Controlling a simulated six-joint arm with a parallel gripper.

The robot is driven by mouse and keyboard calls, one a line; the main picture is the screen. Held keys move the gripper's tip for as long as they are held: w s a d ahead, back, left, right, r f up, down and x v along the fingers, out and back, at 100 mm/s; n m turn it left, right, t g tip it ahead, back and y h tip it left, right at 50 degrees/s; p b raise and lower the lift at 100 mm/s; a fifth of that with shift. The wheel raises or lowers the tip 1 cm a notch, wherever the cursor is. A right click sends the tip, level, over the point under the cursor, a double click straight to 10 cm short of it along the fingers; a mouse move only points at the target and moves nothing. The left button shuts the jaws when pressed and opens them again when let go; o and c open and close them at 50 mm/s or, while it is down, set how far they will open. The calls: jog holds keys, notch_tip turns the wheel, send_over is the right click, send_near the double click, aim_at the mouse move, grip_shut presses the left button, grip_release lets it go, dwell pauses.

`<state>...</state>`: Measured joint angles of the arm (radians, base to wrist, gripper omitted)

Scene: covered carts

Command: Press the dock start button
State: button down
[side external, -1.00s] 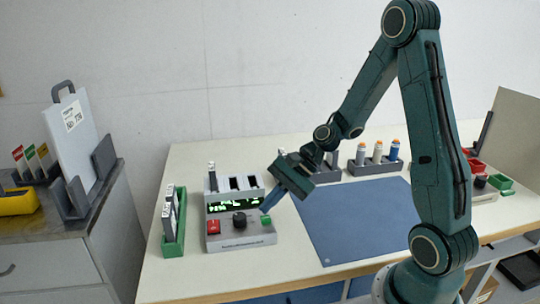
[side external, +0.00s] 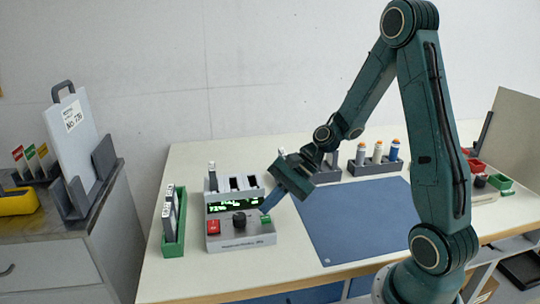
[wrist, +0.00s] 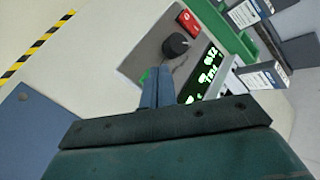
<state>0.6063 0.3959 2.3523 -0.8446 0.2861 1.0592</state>
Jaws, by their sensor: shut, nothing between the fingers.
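The dock (side external: 240,231) is a grey box on the table with a lit green display (side external: 234,206), a red button (side external: 213,227), a black knob (side external: 239,220) and a green button (side external: 265,220) at its right. My gripper (side external: 265,211) is shut and empty, its blue fingertips at the green button. I cannot tell whether they touch it. In the wrist view the fingers (wrist: 155,88) cover most of the green button (wrist: 144,77); only a sliver shows. The red button (wrist: 188,21) and the knob (wrist: 175,45) are clear of the fingers.
A green tray (side external: 180,247) with grey-white modules stands left of the dock. A blue mat (side external: 350,215) lies bare to its right. Racks with vials (side external: 377,155) stand behind the mat. A cart (side external: 70,240) with a white panel is at far left.

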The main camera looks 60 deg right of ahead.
jog(key=shift+f, duration=0.75)
dwell(0.8)
jog(key=shift+r, duration=0.15)
dwell(0.3)
jog(key=shift+r, duration=0.7)
jog(key=shift+r, duration=2.5)
jog(key=shift+r, duration=0.1)
notch_tip(320, 180, up, 7)
send_over(270, 216)
